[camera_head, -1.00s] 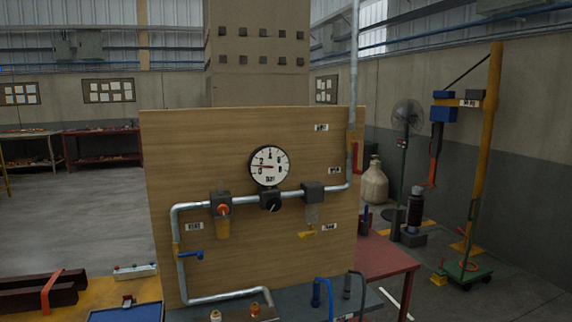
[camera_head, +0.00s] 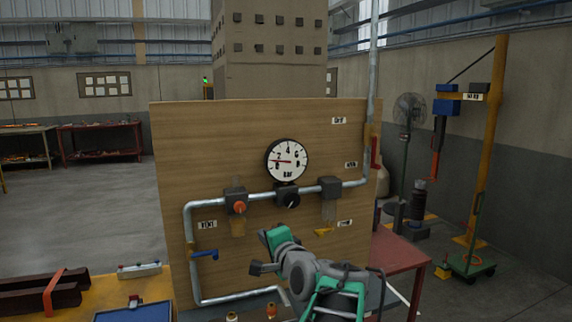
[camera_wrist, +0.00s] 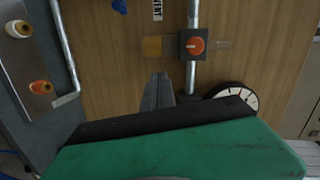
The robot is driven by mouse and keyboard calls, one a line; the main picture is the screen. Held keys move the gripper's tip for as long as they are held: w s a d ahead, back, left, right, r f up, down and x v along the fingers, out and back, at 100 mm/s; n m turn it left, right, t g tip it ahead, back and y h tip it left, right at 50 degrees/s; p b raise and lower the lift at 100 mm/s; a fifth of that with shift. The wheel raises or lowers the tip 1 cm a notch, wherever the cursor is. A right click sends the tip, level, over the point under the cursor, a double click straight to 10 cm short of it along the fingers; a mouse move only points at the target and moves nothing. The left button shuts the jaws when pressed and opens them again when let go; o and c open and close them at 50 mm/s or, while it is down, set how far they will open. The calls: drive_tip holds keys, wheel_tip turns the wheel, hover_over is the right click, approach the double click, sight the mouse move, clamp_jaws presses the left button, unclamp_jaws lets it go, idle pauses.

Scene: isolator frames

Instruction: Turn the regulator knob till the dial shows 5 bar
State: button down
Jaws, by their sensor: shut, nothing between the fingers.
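The round white dial (camera_head: 287,160) hangs on the wooden board, with its needle pointing left, between the 0 and 2 marks, near 1 bar. An orange-red knob (camera_head: 239,207) sits on a dark block on the pipe, left of the dial. A black knob with a pale mark (camera_head: 291,200) sits just below the dial. I cannot tell by label which is the regulator knob. My gripper (camera_head: 256,268) is shut and empty, below the pipe and apart from both knobs. In the wrist view, my gripper (camera_wrist: 161,78) shows short of the orange knob (camera_wrist: 195,46); the dial (camera_wrist: 238,98) is partly hidden.
The metal pipe (camera_head: 189,240) loops around the board (camera_head: 170,150). A red table (camera_head: 400,250) stands at the right. The space before the upper board is clear.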

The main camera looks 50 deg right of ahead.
sight(279, 193)
drive_tip(key=s+d+r+m+h, duration=0.2)
drive_tip(key=s+d+r+m, duration=0.15)
drive_tip(key=d, duration=0.25)
drive_tip(key=shift+t, duration=0.4)
drive_tip(key=p+x, duration=0.1)
drive_tip(key=x, duration=0.5)
drive_tip(key=shift+p, duration=0.4)
drive_tip(key=shift+s+r, duration=0.15)
drive_tip(key=shift+r, duration=0.05)
drive_tip(key=shift+r, duration=1.35)
drive_tip(key=shift+d+r, duration=0.1)
drive_tip(key=shift+r, duration=0.05)
drive_tip(key=shift+a+r, duration=0.15)
drive_tip(key=shift+a, duration=0.1)
